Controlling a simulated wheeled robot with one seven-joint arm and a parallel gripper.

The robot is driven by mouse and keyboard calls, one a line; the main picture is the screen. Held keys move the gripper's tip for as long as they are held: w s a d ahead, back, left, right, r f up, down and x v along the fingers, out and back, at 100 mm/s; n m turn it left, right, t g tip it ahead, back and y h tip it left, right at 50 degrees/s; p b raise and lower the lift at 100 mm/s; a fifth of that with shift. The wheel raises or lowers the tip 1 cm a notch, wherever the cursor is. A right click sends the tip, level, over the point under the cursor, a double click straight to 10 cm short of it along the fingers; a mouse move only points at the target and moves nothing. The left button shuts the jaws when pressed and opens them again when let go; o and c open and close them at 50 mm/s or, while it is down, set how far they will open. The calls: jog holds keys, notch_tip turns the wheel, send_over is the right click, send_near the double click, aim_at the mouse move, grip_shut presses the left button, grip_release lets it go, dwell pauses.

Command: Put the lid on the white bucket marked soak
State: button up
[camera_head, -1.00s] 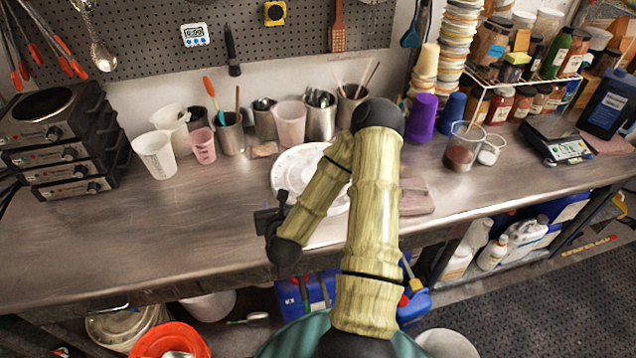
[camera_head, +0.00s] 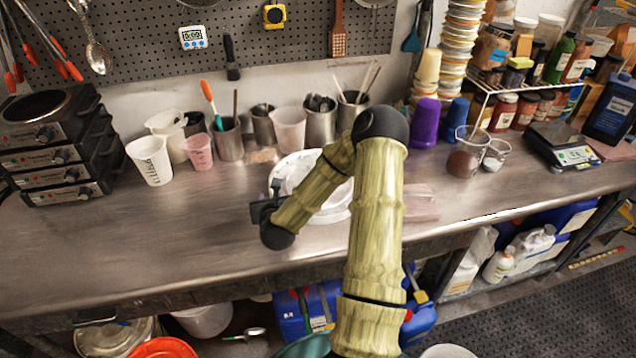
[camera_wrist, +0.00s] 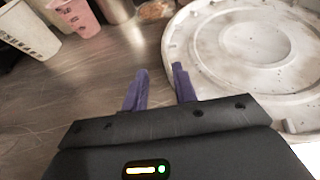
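A white round lid (camera_head: 288,180) lies on the steel bench, partly hidden behind my arm. It fills the upper right of the wrist view (camera_wrist: 250,45), with a raised rim and a ringed, speckled face. My gripper (camera_head: 264,208) is above the bench, just left of the lid. In the wrist view its two purple fingers (camera_wrist: 160,88) are apart with nothing between them; the lid is to their right. A white bucket (camera_head: 205,318) is partly visible below the bench. I see no soak marking, so I cannot tell if it is the marked one.
White and pink cups (camera_head: 150,160) and metal pots of tools stand along the back wall. Stacked hotplates (camera_head: 55,150) are at the left. A purple cup (camera_head: 425,123), beakers and a scale (camera_head: 560,147) are at the right. The bench front left of my gripper is clear.

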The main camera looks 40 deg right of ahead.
jog(key=shift+x, duration=0.95)
jog(key=shift+s, duration=0.2)
jog(key=shift+w+d, duration=0.1)
jog(key=shift+w, duration=0.25)
jog(key=p+x, duration=0.1)
jog(key=x, duration=0.1)
jog(key=p+x, duration=0.1)
jog(key=x, duration=0.1)
jog(key=shift+d+r, duration=0.2)
jog(key=shift+d, duration=0.05)
jog(key=shift+w+d+f, duration=0.1)
jog(key=shift+w+f, duration=0.1)
jog(key=shift+w, duration=0.1)
grip_shut()
